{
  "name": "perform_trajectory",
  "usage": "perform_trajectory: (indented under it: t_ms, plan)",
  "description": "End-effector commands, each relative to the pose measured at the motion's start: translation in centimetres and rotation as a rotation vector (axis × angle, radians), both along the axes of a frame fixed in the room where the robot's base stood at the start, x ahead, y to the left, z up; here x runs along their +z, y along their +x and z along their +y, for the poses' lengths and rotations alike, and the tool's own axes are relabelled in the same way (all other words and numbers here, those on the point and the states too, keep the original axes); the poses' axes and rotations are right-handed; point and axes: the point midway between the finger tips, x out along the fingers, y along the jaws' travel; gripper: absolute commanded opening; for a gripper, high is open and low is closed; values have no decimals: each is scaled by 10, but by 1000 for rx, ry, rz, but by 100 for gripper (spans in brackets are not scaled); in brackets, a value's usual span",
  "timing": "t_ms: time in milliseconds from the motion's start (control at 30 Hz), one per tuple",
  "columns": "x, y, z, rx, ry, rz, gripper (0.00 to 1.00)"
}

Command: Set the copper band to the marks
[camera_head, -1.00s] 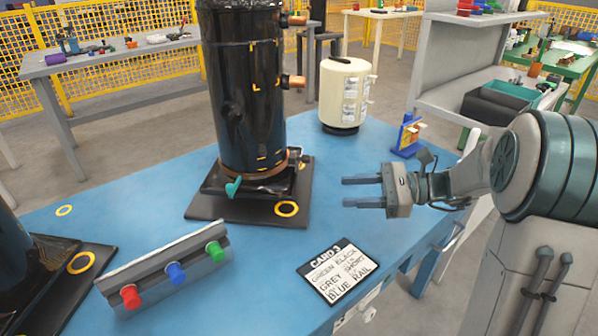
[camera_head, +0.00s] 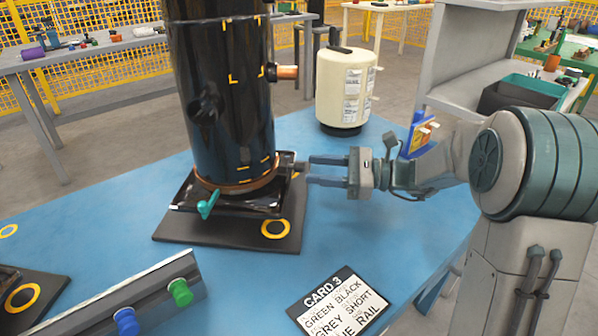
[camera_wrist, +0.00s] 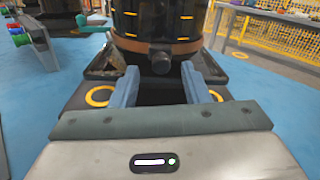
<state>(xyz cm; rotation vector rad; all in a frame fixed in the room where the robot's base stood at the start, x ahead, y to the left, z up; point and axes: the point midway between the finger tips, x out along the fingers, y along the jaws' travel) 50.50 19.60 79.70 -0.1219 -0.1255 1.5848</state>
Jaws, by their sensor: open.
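The copper band (camera_head: 236,187) circles the foot of the tall black compressor (camera_head: 222,105). Several short yellow marks (camera_head: 250,168) show on the shell just above the band. A teal lever (camera_head: 208,204) sticks out at the front left of the base. In the wrist view the copper band (camera_wrist: 150,46) runs behind a dark round knob (camera_wrist: 161,62). My gripper (camera_head: 310,171) is open and level, to the right of the compressor's foot. In the wrist view its fingers (camera_wrist: 160,82) stand on either side of the knob, which lies ahead of or between the tips; I cannot tell which.
A cream tank (camera_head: 345,92) stands behind on the blue table (camera_head: 400,235). A card (camera_head: 340,303) lies in front. A grey rail (camera_head: 100,307) with coloured knobs is at front left. A blue stand (camera_head: 418,135) is behind my wrist.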

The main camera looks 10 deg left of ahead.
Motion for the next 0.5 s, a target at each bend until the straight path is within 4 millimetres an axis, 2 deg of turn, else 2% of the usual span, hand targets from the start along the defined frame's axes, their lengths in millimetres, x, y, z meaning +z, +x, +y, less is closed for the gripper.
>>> perform_trajectory:
  t_ms: [33,200,500]
  plan:
    - [-3,-1,10,2,-1,-2,42]
    - [-1,0,34,0,-1,-2,42]
    - [0,0,47,-4,0,-1,42]
